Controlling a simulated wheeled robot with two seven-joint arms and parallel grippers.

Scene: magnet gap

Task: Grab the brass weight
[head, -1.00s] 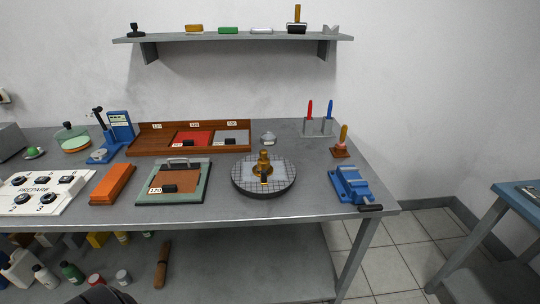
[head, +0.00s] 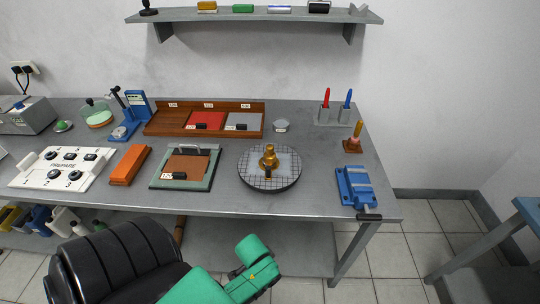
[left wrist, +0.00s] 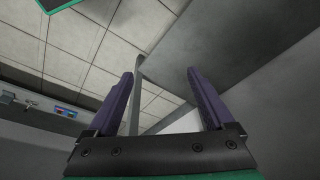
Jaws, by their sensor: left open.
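The brass weight (head: 269,156) stands upright on the round gridded plate (head: 287,181), right of the middle of the bench, in the head view. A small dark block sits at the front of its base. My left arm reaches in low in the head view, in front of the bench and below its top. My left gripper's purple fingers (left wrist: 162,105) are apart with nothing between them in the left wrist view, where floor tiles and a grey panel show. The weight is not in the left wrist view. My right gripper is in no frame.
A blue vice (head: 354,187) stands right of the plate. A green-framed board (head: 211,173) and an orange block (head: 128,165) lie to the left. A wooden tray (head: 154,128) and a pen stand (head: 333,117) are behind. The bench's front strip before the plate is clear.

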